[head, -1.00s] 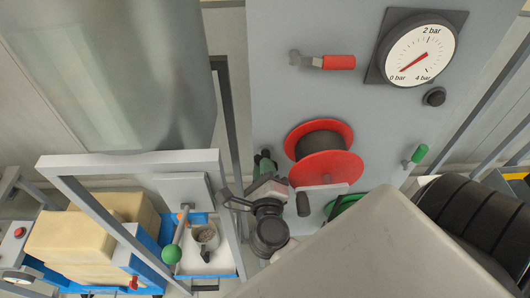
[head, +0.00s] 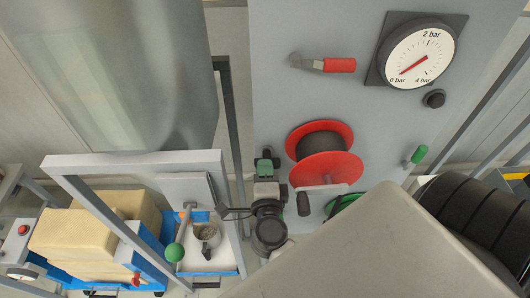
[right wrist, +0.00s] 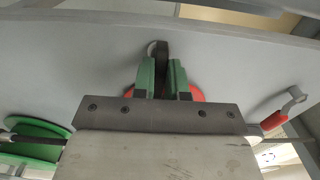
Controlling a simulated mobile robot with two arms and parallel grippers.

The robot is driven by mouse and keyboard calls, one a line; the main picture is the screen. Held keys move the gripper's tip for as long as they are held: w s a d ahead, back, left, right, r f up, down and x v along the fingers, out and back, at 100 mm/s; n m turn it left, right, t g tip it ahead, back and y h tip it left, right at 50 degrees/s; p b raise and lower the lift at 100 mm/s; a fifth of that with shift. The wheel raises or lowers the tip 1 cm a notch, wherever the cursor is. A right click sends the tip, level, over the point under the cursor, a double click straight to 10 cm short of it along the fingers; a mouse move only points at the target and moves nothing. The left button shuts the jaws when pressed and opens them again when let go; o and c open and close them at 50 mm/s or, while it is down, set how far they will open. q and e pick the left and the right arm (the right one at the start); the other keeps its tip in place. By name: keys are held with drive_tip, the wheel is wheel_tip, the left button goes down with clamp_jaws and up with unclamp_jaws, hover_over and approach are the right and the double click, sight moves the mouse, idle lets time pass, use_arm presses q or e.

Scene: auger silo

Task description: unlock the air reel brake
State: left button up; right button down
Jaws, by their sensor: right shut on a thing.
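The air reel (head: 327,167) has two red flanges and a dark drum and is mounted on the grey panel. My right gripper (head: 267,160), with green fingers, is at the panel just left of the reel. In the right wrist view its fingers (right wrist: 162,75) are shut on a dark upright lever (right wrist: 162,50), apparently the reel brake, set on a round pale mount. Red parts of the reel show behind the fingers. In the head view the gripper largely hides the lever. My left gripper is not in view.
A red-handled valve (head: 338,65) and a pressure gauge (head: 418,52), near 0 bar, are above the reel. A dark crank grip (head: 303,204) hangs close to the right gripper. A green-handled lever (head: 418,155) is at right. A grey frame (head: 135,160) stands left.

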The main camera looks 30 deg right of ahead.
idle(0.4)
drive_tip(key=c, duration=1.2)
unclamp_jaws()
drive_tip(key=shift+d, duration=0.1)
drive_tip(key=shift+o, duration=0.2)
drive_tip(key=b+v, duration=0.5)
drive_tip(key=v, duration=0.5)
drive_tip(key=shift+s, duration=0.3)
drive_tip(key=shift+f, duration=0.1)
